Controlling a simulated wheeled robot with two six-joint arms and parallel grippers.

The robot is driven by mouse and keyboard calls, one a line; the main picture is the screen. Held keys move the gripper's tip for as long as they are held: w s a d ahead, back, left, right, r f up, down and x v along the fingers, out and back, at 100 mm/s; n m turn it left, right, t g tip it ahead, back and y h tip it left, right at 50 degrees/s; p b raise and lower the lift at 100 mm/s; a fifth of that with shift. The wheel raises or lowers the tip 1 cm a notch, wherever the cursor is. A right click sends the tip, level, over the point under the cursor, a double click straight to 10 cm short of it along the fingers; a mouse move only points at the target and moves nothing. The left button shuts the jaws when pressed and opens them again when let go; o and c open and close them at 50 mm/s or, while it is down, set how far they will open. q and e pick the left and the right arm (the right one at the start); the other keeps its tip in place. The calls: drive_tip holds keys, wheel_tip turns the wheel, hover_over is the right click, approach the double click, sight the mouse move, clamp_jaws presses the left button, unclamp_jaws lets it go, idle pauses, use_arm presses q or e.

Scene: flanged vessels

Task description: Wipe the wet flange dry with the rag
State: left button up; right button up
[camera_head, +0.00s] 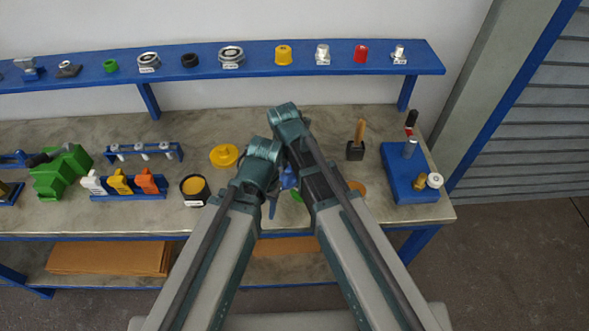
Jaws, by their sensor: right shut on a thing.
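My two arms cross close together over the middle of the bench and hide most of what lies under them. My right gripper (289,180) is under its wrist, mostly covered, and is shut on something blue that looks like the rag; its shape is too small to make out. My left gripper (272,206) is beside it on the left, mostly behind its own wrist, and its jaws do not show clearly. A bit of green (297,196) shows between the arms. I cannot make out the wet flange or any wetness.
A yellow flanged part (225,156) and a black cup (194,190) stand left of the arms. A brush in a black block (356,146) and a blue stand (405,180) are at the right. A blue shelf (270,66) with several fittings runs behind. Bare bench shows behind the arms.

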drive_tip(key=shift+s+d+f, duration=0.1)
drive_tip(key=shift+d, duration=1.65)
drive_tip(key=shift+d, duration=0.1)
drive_tip(key=shift+d, duration=1.75)
drive_tip(key=shift+r, duration=0.2)
wheel_tip(320, 180, up, 6)
drive_tip(key=p, duration=0.6)
drive_tip(key=shift+a+f, duration=0.1)
